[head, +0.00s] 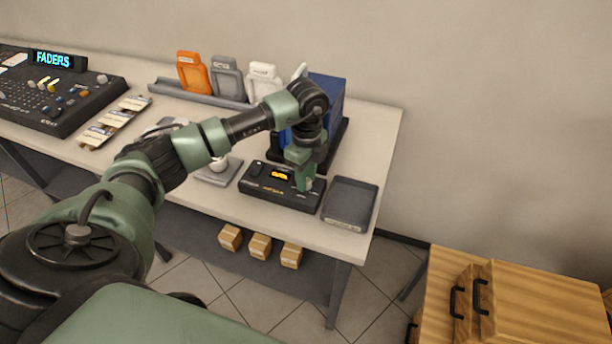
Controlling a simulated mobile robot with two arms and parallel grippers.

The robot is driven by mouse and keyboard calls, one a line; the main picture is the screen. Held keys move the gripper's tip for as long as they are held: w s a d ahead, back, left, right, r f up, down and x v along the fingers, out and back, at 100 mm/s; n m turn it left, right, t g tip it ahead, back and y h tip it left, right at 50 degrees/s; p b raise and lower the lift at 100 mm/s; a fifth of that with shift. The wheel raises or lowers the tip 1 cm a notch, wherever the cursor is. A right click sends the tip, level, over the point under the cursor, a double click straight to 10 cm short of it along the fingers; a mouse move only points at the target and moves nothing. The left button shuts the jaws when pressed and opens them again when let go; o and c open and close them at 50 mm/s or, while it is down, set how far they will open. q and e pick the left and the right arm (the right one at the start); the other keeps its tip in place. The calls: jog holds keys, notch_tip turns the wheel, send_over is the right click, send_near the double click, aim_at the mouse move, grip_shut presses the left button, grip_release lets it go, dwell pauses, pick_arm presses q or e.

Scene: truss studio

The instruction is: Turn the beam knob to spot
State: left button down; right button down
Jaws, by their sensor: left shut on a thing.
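A small black control box (273,194) with a lit orange display (281,175) lies near the front edge of the white table. A dark round knob (256,168) shows at its left end. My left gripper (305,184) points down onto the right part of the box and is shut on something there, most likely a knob. The gripper hides what it holds, and the beam setting cannot be read. My right gripper is not in view.
A grey tray (349,202) lies right of the box. A blue case (328,100) stands behind my arm. Orange, grey and white holders stand in a rack (205,96) at the back. A fader console (58,97) is at left. A wooden cabinet (530,305) stands at lower right.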

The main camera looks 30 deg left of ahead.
pick_arm(q)
jog(key=shift+w+r+n, duration=0.1)
jog(key=shift+r+n, duration=0.05)
jog(key=shift+n, duration=0.45)
jog(key=c, duration=1.2)
grip_release()
jog(key=shift+o, duration=0.4)
notch_tip(320, 180, up, 8)
jog(key=shift+f+b, duration=0.15)
jog(key=shift+b, duration=0.7)
